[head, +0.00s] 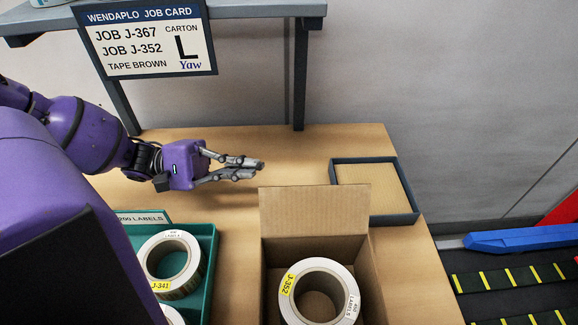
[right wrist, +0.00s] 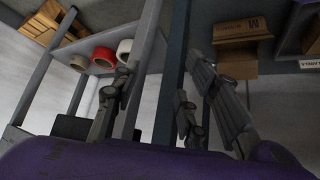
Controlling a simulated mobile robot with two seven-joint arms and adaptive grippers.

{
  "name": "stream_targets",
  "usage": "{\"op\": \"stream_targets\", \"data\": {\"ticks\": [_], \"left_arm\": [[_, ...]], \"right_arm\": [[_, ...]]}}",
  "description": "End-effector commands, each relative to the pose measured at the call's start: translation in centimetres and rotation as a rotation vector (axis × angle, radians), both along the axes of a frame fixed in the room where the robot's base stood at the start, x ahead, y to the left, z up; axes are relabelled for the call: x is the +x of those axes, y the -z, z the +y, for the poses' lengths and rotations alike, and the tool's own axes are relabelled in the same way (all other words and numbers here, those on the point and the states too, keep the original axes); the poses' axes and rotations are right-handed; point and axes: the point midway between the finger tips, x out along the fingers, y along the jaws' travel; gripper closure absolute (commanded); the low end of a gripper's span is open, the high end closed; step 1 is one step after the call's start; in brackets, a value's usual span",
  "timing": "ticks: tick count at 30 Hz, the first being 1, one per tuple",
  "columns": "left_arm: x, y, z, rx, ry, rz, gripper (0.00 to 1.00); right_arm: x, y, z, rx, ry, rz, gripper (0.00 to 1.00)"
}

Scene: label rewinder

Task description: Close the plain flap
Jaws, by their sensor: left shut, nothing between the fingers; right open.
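An open cardboard carton (head: 372,270) stands at the front of the table in the head view. Its back flap (head: 315,211) stands upright and bears no print on the side I see. A white label roll tagged J-352 (head: 318,268) lies inside; the carton's front is cut off by the frame. My left gripper (head: 260,168) is shut and empty, above the table behind and left of the upright flap, apart from it. My right gripper (right wrist: 163,68) shows only in the right wrist view, open and empty, with shelving beyond it.
A teal tray (head: 208,262) with label rolls stands left of the carton. A blue-grey tray (head: 416,205) sits behind right. A job card (head: 150,40) hangs above the table. Tape rolls (right wrist: 103,56) and a carton (right wrist: 241,35) are on shelves in the right wrist view.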

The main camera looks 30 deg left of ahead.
Motion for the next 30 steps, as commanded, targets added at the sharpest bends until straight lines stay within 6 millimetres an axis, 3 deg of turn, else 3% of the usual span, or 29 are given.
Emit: {"op": "stream_targets", "data": {"ticks": [15,22,30], "left_arm": [[4.2,-1.6,-8.9,-0.004,0.002,-0.009,1.0],[1.9,-3.4,-10.3,0.0,0.001,-0.008,1.0],[1.4,-3.5,-10.7,0.002,-0.001,-0.006,1.0]], "right_arm": [[0.4,-0.9,-0.1,-0.002,0.0,-0.011,0.6],[1.3,-2.7,-0.1,0.001,0.005,-0.035,0.6],[1.2,-2.7,-0.1,0.002,0.007,-0.034,0.6]]}}
